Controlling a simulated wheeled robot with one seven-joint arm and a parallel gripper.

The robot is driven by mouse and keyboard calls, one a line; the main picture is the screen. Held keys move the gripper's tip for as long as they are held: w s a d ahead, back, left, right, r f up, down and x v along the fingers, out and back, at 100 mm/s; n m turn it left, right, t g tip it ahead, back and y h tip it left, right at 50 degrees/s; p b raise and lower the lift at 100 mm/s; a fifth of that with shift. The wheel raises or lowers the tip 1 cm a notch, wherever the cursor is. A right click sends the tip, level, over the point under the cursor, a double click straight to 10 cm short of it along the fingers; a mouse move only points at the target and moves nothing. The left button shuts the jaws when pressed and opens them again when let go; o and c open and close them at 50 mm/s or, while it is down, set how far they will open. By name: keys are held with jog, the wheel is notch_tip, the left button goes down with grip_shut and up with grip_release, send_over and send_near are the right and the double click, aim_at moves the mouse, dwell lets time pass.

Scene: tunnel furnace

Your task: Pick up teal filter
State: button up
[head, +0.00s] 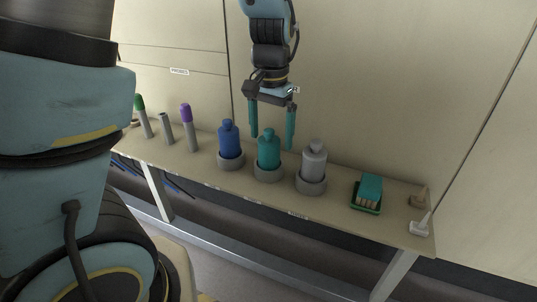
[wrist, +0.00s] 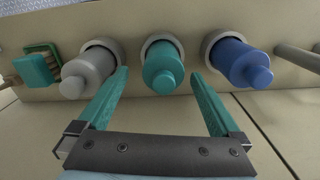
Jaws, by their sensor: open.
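The teal filter (head: 268,150) stands upright in a grey ring holder (head: 268,173) on a narrow shelf, between a blue filter (head: 229,140) and a grey filter (head: 313,160). In the wrist view the teal filter (wrist: 163,68) is at the top middle, between the lines of my two fingers. My gripper (head: 272,140) is open and empty, with teal fingers pointing down, close to the teal filter's top in the head view. The wrist view shows my gripper (wrist: 158,85) with a finger on each side of the teal filter and no clear contact.
The blue filter (wrist: 238,62) and grey filter (wrist: 90,72) stand close on either side. A green tray (head: 366,207) with a teal-topped block lies to the right. Purple-topped (head: 187,115) and green-topped (head: 140,105) probes stand at the left. A wall panel backs the shelf (head: 335,205).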

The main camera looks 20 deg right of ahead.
jog(key=f, duration=0.4)
jog(key=shift+w+a+f+p, duration=0.1)
jog(key=shift+a+f+p, duration=0.15)
jog(key=shift+f+p, duration=0.1)
jog(key=shift+r, duration=0.1)
jog(key=c, duration=1.5)
notch_tip(320, 180, up, 10)
jog(key=shift+b, duration=0.55)
